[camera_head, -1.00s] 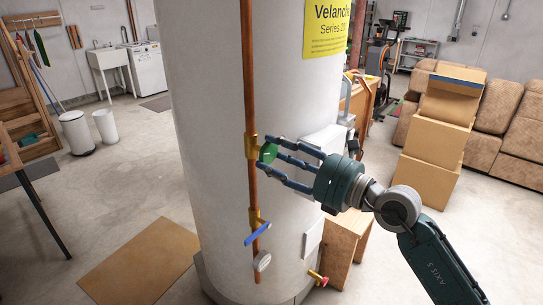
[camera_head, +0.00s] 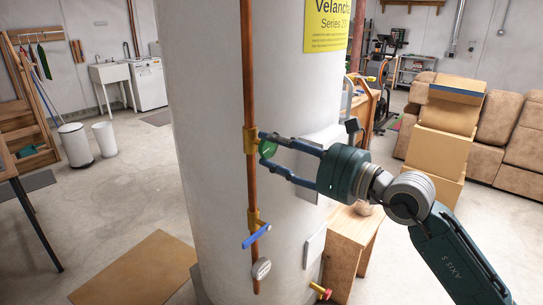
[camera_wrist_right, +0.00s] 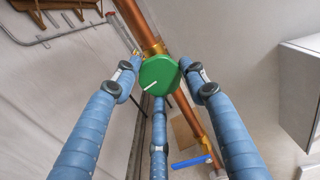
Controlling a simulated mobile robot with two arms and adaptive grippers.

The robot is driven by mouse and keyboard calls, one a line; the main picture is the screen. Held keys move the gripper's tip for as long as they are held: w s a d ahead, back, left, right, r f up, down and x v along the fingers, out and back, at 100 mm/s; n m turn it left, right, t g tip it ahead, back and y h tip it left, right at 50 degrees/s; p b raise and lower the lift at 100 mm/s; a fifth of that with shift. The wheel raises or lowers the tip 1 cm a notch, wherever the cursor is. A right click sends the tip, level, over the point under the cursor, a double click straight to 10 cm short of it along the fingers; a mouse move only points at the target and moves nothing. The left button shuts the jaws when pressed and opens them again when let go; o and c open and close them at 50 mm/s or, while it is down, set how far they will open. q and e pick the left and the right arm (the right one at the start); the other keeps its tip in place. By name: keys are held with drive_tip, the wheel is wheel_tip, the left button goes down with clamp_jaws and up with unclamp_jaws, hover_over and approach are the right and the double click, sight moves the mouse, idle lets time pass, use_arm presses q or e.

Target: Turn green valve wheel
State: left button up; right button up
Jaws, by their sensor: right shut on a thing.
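The green valve wheel (camera_head: 267,149) sits on a brass fitting on the copper pipe (camera_head: 249,85), in front of the large grey tank. My right gripper (camera_head: 263,157) reaches in from the right with its blue fingers around the wheel. In the right wrist view the green wheel (camera_wrist_right: 159,75) is between the fingertips of the three fingers, and a white mark on it points to the lower left. The right gripper (camera_wrist_right: 160,80) is shut on the wheel. My left gripper is not in view.
A wooden cabinet (camera_head: 350,240) and stacked cardboard boxes (camera_head: 446,125) stand to the right. Floor at left is mostly open.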

drive_tip(key=o, duration=0.6)
drive_tip(key=shift+b+v, duration=0.7)
drive_tip(key=shift+v, duration=1.85)
